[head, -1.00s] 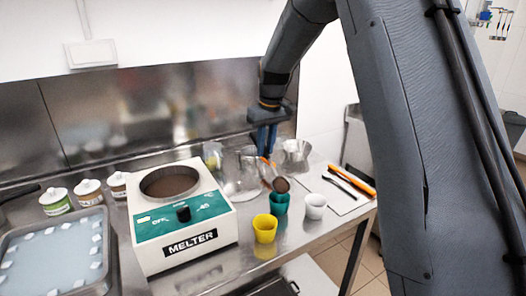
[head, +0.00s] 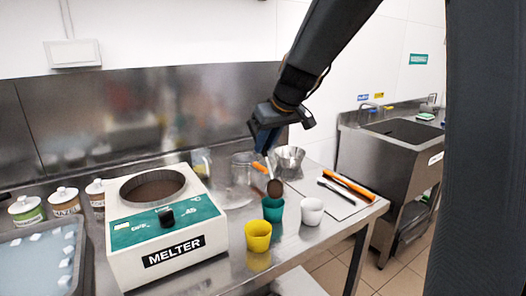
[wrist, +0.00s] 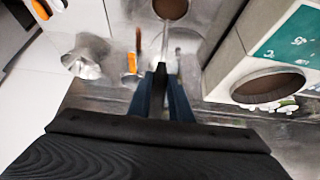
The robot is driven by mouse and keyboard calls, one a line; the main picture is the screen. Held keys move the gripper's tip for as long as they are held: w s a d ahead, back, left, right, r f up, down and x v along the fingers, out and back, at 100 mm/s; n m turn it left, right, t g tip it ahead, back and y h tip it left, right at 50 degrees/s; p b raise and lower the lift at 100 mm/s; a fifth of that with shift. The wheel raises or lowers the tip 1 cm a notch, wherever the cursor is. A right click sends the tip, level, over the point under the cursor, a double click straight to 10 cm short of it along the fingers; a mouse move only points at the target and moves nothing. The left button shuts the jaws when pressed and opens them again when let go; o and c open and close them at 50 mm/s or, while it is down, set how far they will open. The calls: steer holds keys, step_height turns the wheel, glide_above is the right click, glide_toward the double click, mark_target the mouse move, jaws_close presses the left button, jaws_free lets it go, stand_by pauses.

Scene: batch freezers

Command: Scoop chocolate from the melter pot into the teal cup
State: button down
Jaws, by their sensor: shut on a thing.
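My gripper (head: 264,146) is shut on the handle of a metal scoop and points down over the table. The scoop's round bowl (head: 274,187) looks brown and hangs right at or just above the rim of the teal cup (head: 272,210). In the wrist view, the scoop's bowl (wrist: 171,7) shows brown at the top edge, beyond my fingertips (wrist: 162,70). The teal cup stands upright; its inside is mostly hidden. The white melter (head: 165,225) stands to the left, with brown chocolate (head: 152,188) in its round pot.
A yellow cup (head: 258,236) stands front left of the teal cup, a white cup (head: 311,211) to its right. Behind are a clear jug (head: 243,168) and a metal bowl (head: 289,160). An orange-handled tool (head: 349,187) lies on a board at right. A sink (head: 400,135) stands beyond.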

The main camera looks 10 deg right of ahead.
steer(key=shift+s+d+r+t+y+b, duration=0.15)
steer(key=shift+s+t+b, duration=0.4)
steer(key=shift+b, duration=1.75)
steer(key=shift+s+d+r+t+y+b, duration=0.1)
steer(key=shift+s+d+t+y+b, duration=0.3)
steer(key=shift+b, duration=1.85)
steer(key=shift+s+d+r+t+h+b, duration=0.1)
steer(key=shift+s+t+b, duration=0.55)
steer(key=shift+b, duration=1.65)
steer(key=shift+s+r+b, duration=0.1)
steer(key=shift+s+b, duration=0.35)
steer(key=shift+b, duration=0.55)
